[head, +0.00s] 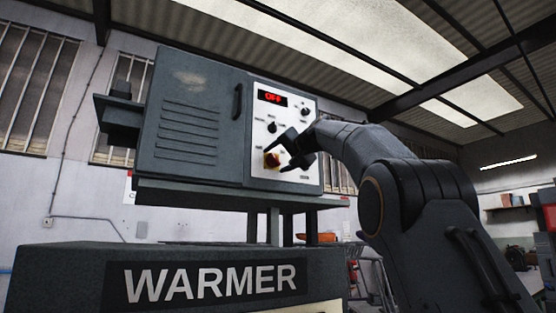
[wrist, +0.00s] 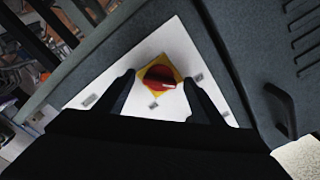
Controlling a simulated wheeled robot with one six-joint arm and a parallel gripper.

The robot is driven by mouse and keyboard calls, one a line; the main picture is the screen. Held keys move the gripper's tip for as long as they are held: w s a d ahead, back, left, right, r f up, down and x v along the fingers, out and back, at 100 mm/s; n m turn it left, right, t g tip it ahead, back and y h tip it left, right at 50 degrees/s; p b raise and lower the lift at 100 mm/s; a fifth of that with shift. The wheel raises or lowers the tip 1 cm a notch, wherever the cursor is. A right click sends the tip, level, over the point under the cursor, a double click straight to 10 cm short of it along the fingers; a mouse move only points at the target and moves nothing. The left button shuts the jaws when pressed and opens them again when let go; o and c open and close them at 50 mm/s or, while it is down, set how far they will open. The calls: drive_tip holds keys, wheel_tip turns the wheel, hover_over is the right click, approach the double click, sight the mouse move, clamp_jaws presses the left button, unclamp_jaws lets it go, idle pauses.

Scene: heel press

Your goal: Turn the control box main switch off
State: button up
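The main switch is a red knob on a yellow square plate, low on the control box's white panel (head: 262,132). In the head view the switch (head: 271,160) is partly covered by my gripper (head: 276,159). In the wrist view the red knob (wrist: 158,77) shows between and just beyond the two fingertips of my gripper (wrist: 159,76). The fingers are spread, one on each side, with gaps to the knob. The knob's pale mark points to the right in the wrist view. The red display (head: 272,98) above appears to read OFF.
The grey cabinet door (head: 190,120) with its handle (head: 238,101) is left of the panel. Smaller black knobs (head: 272,127) sit above the switch. The WARMER base (head: 60,275) stands below. A cart (head: 372,280) and shelves are behind.

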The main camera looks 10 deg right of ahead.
drive_tip(key=shift+s, duration=0.1)
drive_tip(key=b+v, duration=0.4)
drive_tip(key=v, duration=0.3)
drive_tip(key=shift+s, duration=0.3)
drive_tip(key=shift+d, duration=0.1)
